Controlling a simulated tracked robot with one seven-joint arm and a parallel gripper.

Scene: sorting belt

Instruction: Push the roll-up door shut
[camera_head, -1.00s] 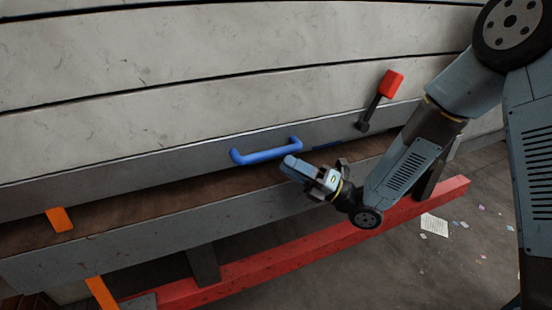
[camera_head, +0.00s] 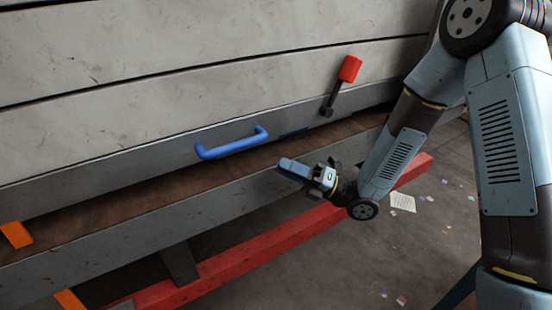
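The roll-up door (camera_head: 200,88) is made of wide pale slats with a grey bottom rail. A blue handle (camera_head: 232,145) is fixed on that rail. The door's lower edge lies close above the brown belt surface (camera_head: 180,181); I cannot tell if a gap is left. A lever with a red grip (camera_head: 350,69) sits on the rail to the right of the handle. My gripper (camera_head: 286,166) is right of and below the handle, apart from it, in front of the grey side rail. Its fingers look close together, but the gap between them is not clear.
A grey side rail (camera_head: 130,226) runs along the belt's front, with orange brackets (camera_head: 17,235) at the left. A red beam (camera_head: 270,241) lies low along the front. Paper scraps (camera_head: 402,202) litter the open floor at the right.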

